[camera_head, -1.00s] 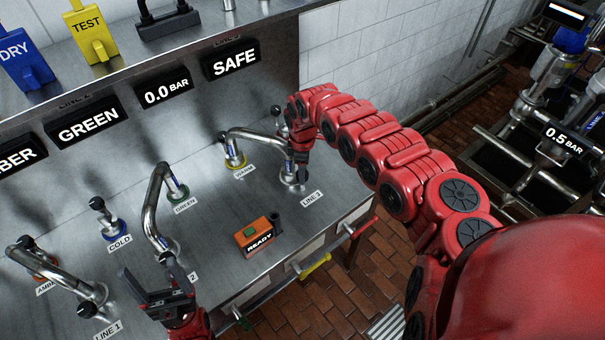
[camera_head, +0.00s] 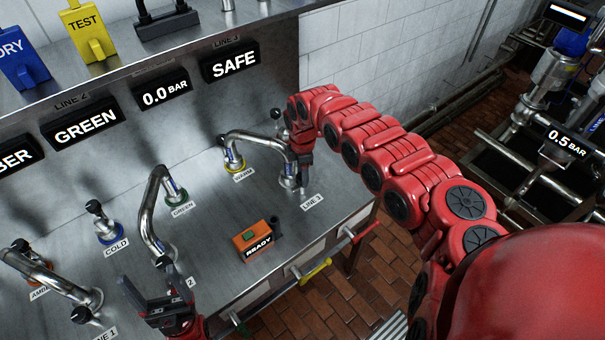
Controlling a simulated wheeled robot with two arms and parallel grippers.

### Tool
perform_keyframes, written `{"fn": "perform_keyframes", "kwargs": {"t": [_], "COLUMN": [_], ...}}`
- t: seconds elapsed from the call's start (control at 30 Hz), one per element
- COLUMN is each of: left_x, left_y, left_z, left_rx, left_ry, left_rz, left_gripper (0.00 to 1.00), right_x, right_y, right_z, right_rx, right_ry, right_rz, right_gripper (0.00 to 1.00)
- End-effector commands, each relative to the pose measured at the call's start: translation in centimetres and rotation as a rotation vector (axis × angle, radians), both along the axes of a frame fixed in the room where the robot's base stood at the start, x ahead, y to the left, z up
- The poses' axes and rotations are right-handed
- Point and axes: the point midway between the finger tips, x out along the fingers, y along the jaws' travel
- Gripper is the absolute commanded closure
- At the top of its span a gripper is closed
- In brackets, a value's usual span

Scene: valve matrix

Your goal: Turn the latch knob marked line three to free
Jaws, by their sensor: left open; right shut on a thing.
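The LINE 3 label (camera_head: 312,202) lies on the steel bench at the foot of a curved pipe (camera_head: 262,139) that runs back to the WARM port (camera_head: 236,160). My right gripper (camera_head: 304,160) is at the near end of this pipe, shut on the line three latch knob, which its fingers and wrist mostly hide. I cannot read the knob's angle or any mark on it. The display under the LINE 3 sign reads SAFE (camera_head: 231,61). My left gripper (camera_head: 157,292) is open and empty above the front of the bench, near the LINE 2 knob (camera_head: 163,262).
An orange READY box (camera_head: 257,241) stands on the bench between my grippers. Curved pipes lead to the GREEN (camera_head: 178,192) and AMBER ports. The COLD port (camera_head: 108,232) has no pipe. Coloured handles line the bench's front edge. The bench around the READY box is clear.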

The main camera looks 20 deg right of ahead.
Motion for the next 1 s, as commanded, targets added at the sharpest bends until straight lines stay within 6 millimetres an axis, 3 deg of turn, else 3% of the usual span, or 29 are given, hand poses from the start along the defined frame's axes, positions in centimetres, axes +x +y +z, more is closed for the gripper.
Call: {"fn": "perform_keyframes", "kwargs": {"t": [0.1, 0.13, 0.3, 0.67, 0.77, 1.0], "left_x": [0.0, 0.0, 0.0, 0.0, 0.0, 0.0], "left_y": [0.0, 0.0, 0.0, 0.0, 0.0, 0.0], "left_z": [0.0, 0.0, 0.0, -0.2, -0.7, -2.8], "left_rx": [0.0, 0.0, 0.0, 0.0, 0.0, 0.0], "left_ry": [0.0, 0.0, 0.0, 0.0, 0.0, 0.0], "left_rz": [0.0, 0.0, 0.0, 0.0, 0.0, 0.0], "left_gripper": [0.21, 0.21, 0.21, 0.21, 0.21, 0.21], "right_x": [0.1, 0.1, 0.0, 0.2, 0.2, 0.3], "right_y": [0.0, 0.0, 0.0, -0.1, -0.1, 0.0], "right_z": [0.0, 0.0, 0.0, 0.5, 1.8, 7.6], "right_rx": [0.0, 0.0, 0.0, 0.0, -0.001, 0.001], "right_ry": [-0.002, -0.002, -0.001, -0.004, -0.007, -0.01], "right_rz": [0.001, 0.001, 0.0, -0.002, -0.001, 0.0], "right_gripper": [1.0, 0.48, 0.21, 0.21, 0.21, 0.21]}}
